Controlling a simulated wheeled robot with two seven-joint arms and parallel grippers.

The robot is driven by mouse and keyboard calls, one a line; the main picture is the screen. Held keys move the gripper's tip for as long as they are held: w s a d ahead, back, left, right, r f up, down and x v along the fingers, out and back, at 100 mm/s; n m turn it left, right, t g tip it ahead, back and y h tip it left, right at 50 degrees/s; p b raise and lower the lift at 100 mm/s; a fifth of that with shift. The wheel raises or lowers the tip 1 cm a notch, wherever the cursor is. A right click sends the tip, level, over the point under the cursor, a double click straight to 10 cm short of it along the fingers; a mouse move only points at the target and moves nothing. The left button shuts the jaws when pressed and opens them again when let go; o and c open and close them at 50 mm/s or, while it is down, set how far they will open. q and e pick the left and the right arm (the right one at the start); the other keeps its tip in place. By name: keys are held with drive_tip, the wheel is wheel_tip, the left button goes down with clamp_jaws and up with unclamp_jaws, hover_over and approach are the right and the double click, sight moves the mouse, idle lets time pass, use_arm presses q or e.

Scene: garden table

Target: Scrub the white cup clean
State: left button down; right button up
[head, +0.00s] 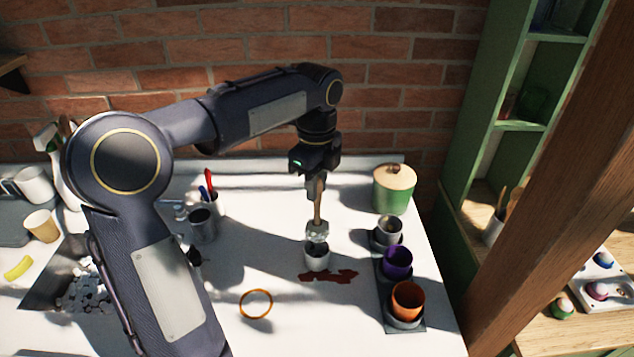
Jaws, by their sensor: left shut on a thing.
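The white cup (317,262) stands upright on the white table, and its inside looks dark. My left gripper (316,184) points down above it, shut on the wooden handle of a scrub brush (318,208). The brush hangs upright with its pale, greyish head (317,232) right over the cup's mouth. I cannot tell whether the head touches the rim or is slightly above it. My right gripper is not in view.
A dark red spill (335,277) lies beside the cup. To the right, a dark tray (416,325) holds grey, purple and orange cups. A green lidded pot (393,190) stands behind. Bare table lies in front.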

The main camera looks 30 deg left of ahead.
sight(316, 207)
use_arm(q)
drive_tip(key=shift+f+b, duration=0.3)
drive_tip(key=shift+f, duration=0.35)
drive_tip(key=shift+f+b, duration=2.25)
drive_tip(key=shift+f, duration=1.7)
